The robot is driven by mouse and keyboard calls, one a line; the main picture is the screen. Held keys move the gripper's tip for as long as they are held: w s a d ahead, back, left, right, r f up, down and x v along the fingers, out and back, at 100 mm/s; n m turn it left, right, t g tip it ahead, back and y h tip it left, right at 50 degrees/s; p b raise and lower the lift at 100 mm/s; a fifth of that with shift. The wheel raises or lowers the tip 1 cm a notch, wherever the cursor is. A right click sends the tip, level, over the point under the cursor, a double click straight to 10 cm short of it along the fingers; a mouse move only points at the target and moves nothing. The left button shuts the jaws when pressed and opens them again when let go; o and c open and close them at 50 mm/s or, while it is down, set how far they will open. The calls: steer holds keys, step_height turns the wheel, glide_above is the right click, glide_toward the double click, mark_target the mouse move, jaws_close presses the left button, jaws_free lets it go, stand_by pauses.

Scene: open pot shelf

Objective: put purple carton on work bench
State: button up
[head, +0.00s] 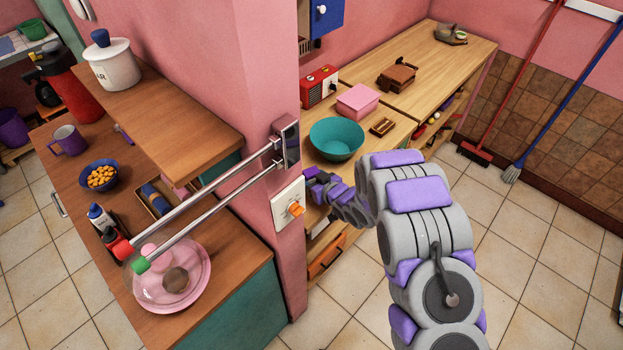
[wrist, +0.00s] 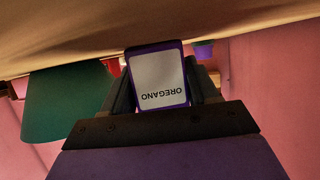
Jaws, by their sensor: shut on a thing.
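The purple carton (wrist: 160,82) has a white label reading OREGANO and shows in the wrist view. The label is upside down there, as is the whole view. My gripper (wrist: 163,88) is shut on the carton, with a dark finger on each side. In the head view my gripper (head: 314,180) is low at the left end of a light wooden bench (head: 352,178), close to the pink wall corner. The carton cannot be made out clearly there. The wooden surface lies close to the carton's far end in the wrist view; I cannot tell whether they touch.
A teal bowl (head: 336,139) stands on the bench near my gripper. A pink box (head: 357,101), a red radio (head: 319,86) and a small brown tray (head: 382,126) are behind it. A pink wall pillar (head: 262,110) with a double rail (head: 215,196) stands left of my arm.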

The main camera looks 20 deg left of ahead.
steer(key=o, duration=1.1)
steer(key=shift+c, duration=0.2)
steer(key=p+v, duration=0.2)
steer(key=v, duration=0.9)
steer(key=shift+d+r, duration=0.1)
steer(key=shift+s+d+r, duration=0.1)
steer(key=shift+s+d, duration=0.2)
